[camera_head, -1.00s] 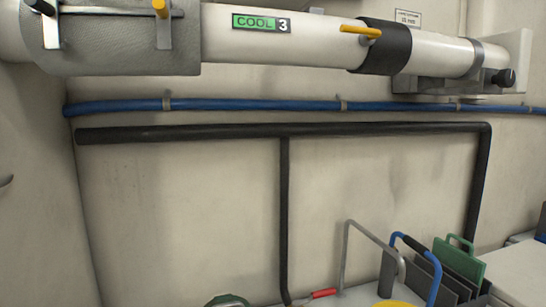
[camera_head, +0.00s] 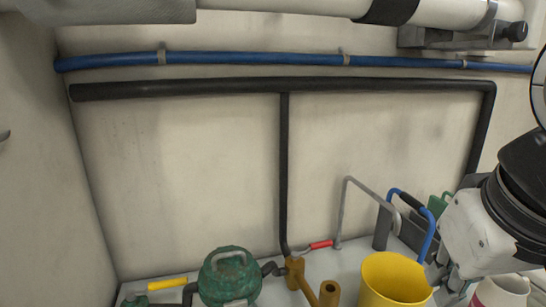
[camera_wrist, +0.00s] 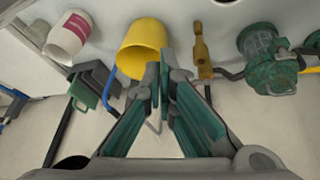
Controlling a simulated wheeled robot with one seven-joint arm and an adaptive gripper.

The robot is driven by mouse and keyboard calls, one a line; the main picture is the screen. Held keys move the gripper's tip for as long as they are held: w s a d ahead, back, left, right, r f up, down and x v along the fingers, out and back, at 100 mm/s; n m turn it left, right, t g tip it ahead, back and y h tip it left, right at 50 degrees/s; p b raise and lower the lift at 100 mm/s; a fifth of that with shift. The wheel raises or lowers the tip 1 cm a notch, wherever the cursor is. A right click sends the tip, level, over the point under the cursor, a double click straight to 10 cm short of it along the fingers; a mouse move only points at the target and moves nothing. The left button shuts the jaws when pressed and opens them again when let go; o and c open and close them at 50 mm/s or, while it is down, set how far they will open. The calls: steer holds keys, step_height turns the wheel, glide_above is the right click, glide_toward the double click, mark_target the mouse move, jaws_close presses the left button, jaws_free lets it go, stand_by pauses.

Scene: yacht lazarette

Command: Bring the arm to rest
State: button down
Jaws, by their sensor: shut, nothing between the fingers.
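My gripper (camera_wrist: 165,75) shows in the wrist view with its two green-padded fingers brought together at the tips and nothing between them. The bucket also shows in the head view (camera_head: 393,280), left of my arm.
A green pump (camera_head: 230,277), a brass fitting (camera_head: 296,272) and a white container (camera_head: 500,292) stand low in the head view. A grey bent tube (camera_head: 370,203) and a blue handle (camera_head: 428,235) rise near my arm. Blue (camera_head: 250,58) and black (camera_head: 250,86) pipes cross the wall.

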steer(key=s+f+g, duration=0.4)
steer(key=s+f, duration=0.4)
steer(key=s, duration=0.1)
step_height(320, 180, up, 19)
steer(key=t+y+p, duration=0.1)
steer(key=t+p, duration=0.2)
steer(key=p, duration=1.4)
steer(key=shift+s+d+t+p, duration=0.15)
steer(key=shift+t+p, duration=0.15)
steer(key=shift+p, duration=0.05)
